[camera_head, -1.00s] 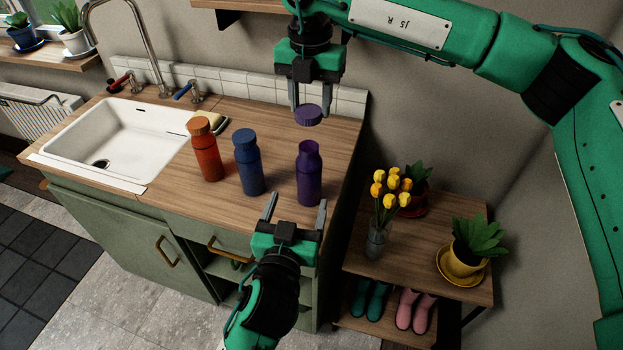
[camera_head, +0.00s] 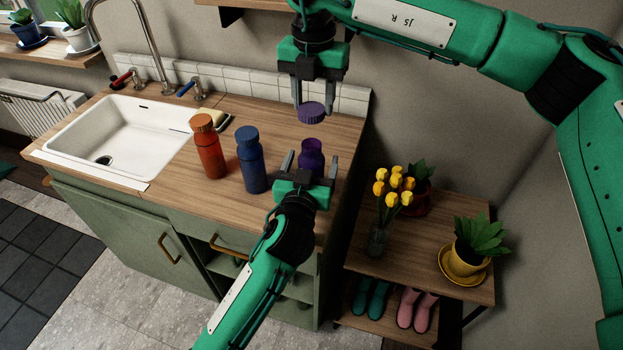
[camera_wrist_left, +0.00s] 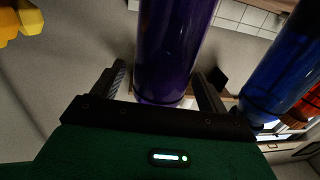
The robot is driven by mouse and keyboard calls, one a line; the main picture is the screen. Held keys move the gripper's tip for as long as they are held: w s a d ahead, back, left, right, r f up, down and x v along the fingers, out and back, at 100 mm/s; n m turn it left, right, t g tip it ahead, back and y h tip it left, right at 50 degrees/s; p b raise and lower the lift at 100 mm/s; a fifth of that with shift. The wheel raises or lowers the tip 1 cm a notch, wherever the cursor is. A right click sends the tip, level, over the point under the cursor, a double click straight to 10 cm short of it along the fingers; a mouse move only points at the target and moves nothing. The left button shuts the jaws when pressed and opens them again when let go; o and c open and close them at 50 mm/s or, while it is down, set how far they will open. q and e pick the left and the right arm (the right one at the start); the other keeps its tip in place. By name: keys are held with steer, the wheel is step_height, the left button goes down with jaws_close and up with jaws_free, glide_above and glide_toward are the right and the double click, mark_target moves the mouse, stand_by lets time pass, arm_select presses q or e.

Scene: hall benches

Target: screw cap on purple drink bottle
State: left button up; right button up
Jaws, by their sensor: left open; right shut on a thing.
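The purple bottle (camera_head: 311,156) stands upright and capless on the wooden counter, its lower part hidden behind my left gripper (camera_head: 311,160). My left gripper is open, with a finger on each side of the bottle. The left wrist view shows the purple bottle (camera_wrist_left: 172,50) between the open fingers (camera_wrist_left: 160,90); contact cannot be told. My right gripper (camera_head: 312,108) points down and is shut on the purple cap (camera_head: 312,112), holding it above the bottle's neck, apart from it.
A blue bottle (camera_head: 251,162) stands just left of the purple one, with an orange bottle (camera_head: 207,148) beyond it. A white sink (camera_head: 165,140) lies to the left. A vase of yellow tulips (camera_head: 378,238) and potted plants stand on a lower shelf unit at right.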

arm_select(q)
steer(key=shift+w, duration=0.2)
steer(key=c, duration=1.5)
arm_select(e)
glide_above(313, 141)
steer(key=shift+f, duration=2.45)
steer(key=shift+f, duration=0.1)
steer(key=shift+f, duration=0.8)
steer(key=shift+f, duration=0.55)
